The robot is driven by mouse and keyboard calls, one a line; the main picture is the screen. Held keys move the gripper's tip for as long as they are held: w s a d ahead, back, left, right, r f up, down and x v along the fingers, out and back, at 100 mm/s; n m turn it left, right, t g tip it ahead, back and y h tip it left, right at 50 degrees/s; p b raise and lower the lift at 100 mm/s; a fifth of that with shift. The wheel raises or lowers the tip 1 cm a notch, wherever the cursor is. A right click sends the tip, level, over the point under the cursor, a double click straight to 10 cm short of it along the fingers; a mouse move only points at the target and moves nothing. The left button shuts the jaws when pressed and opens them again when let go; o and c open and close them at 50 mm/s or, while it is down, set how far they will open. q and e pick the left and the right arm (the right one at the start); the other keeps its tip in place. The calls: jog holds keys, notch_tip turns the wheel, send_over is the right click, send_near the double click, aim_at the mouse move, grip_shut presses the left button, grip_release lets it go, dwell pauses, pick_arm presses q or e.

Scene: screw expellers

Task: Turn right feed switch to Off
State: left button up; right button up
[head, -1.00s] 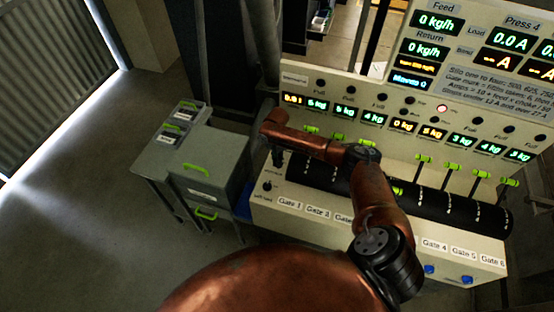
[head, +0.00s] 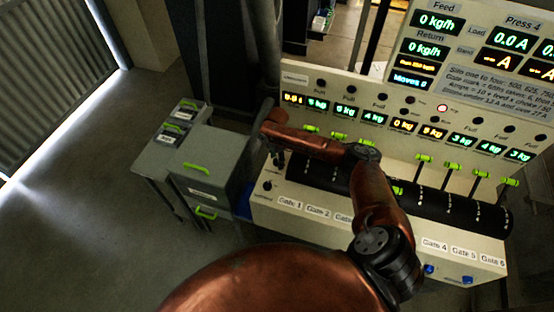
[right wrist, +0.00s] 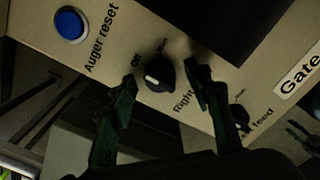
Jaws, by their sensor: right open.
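In the right wrist view, the right feed switch (right wrist: 162,74) is a round black knob with a pale mark on it. Words reading "Off" and "Run" are printed above it, and the label starting "Right" is partly covered. My right gripper (right wrist: 160,75) is open, with one dark finger on each side of the knob in the picture. I cannot tell whether either finger touches it. In the head view, my right gripper (head: 278,158) hangs at the left end of the console, and I cannot make out the right feed switch there. My left gripper is not in view.
A second black knob, left feed (right wrist: 240,118), is close to the right finger. A blue auger reset button (right wrist: 70,25) is at upper left. The console (head: 330,228) carries green-handled gate levers (head: 424,158). A grey cabinet (head: 205,160) stands left of it.

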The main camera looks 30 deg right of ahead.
aim_at(277, 159)
jog(key=shift+r, duration=0.15)
notch_tip(277, 159, up, 12)
dwell(0.4)
dwell(0.4)
